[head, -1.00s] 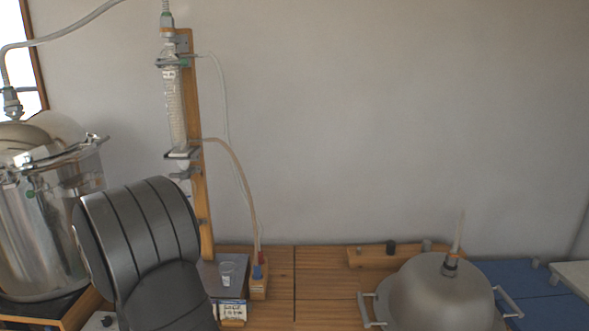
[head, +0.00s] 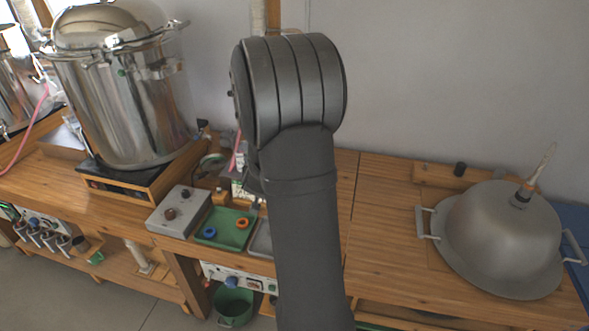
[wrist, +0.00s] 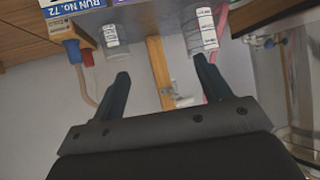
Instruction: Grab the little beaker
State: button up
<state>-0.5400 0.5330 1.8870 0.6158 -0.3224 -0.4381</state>
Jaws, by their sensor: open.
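In the wrist view, which is upside down, a small clear beaker (wrist: 115,40) with printed marks hangs from the top edge area, just beyond my left-hand fingertip. My gripper (wrist: 161,67) is open and empty, with one finger pointing toward the beaker and the other toward a larger clear vessel with a white label (wrist: 201,32). The beaker sits between the fingers' directions but nearer the left one; contact cannot be told. In the head view my arm hides the beaker and the gripper.
A wooden block with blue and red plugs (wrist: 72,42) stands beside the beaker. A wooden post (wrist: 158,68) rises behind. In the head view a steel pot (head: 125,90), a green tray (head: 226,229), a grey control box (head: 179,210) and a metal dome (head: 503,235) surround my arm.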

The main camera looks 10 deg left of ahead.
jog(key=w+d+r+n+g, duration=0.1)
jog(key=w+d+r, duration=0.1)
jog(key=w+d, duration=0.15)
jog(key=w+d+r+g, duration=0.1)
jog(key=w+d+r, duration=0.1)
jog(key=d, duration=0.3)
jog(key=x, duration=1.2)
jog(key=shift+s+d+f, duration=0.1)
jog(key=shift+s+f, duration=0.15)
jog(key=shift+f, duration=0.2)
jog(key=x, duration=0.4)
jog(key=shift+s+d+f, duration=0.1)
jog(key=shift+d+f, duration=0.25)
jog(key=shift+w+a+f, duration=0.2)
jog(key=shift+w+f, duration=0.15)
jog(key=shift+w, duration=0.05)
jog(key=c, duration=1.1)
